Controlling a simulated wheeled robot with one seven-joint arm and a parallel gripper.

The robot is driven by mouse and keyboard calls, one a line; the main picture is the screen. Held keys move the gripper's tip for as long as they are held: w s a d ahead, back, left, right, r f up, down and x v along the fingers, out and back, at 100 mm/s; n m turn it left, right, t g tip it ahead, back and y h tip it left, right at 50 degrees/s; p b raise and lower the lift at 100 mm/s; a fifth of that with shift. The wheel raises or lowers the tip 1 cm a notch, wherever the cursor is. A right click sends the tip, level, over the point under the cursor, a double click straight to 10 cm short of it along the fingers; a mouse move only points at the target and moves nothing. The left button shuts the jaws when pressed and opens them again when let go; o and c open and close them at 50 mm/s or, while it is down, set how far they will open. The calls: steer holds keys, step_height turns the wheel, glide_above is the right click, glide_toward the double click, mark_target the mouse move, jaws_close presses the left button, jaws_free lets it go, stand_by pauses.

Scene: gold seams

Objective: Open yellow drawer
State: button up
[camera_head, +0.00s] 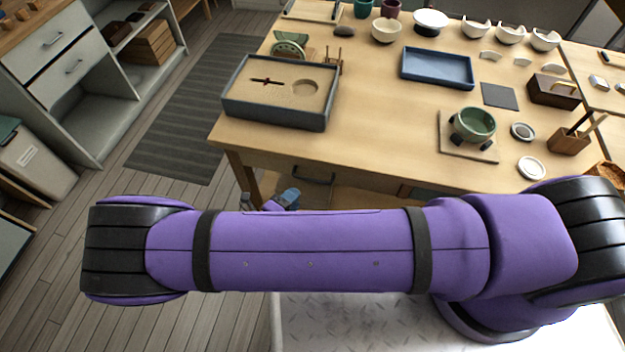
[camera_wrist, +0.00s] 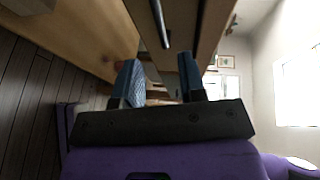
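My gripper (camera_wrist: 160,65) has blue pads on its fingers. They stand apart with a gap between them and nothing visibly held. In the wrist view, turned sideways, a dark bar handle (camera_wrist: 160,24) on a wood-coloured front lies ahead, in line with the gap; I cannot tell whether it touches a finger. In the head view my gripper (camera_head: 287,198) shows partly behind my purple arm, below the table's front edge. A dark handle (camera_head: 314,177) shows under that edge close to it. No clearly yellow drawer front shows; my arm hides much of the table's front.
The wooden table (camera_head: 370,125) carries a grey sand tray (camera_head: 275,121), a blue tray (camera_head: 437,68) and a green bowl (camera_head: 473,124). A grey drawer cabinet (camera_head: 60,75) stands at the left. The floor between, with a striped mat (camera_head: 185,110), is clear.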

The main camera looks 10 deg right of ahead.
mark_target(312, 179)
steer(key=x, duration=1)
steer(key=shift+f, duration=0.1)
steer(key=shift+s, duration=0.1)
jaws_close()
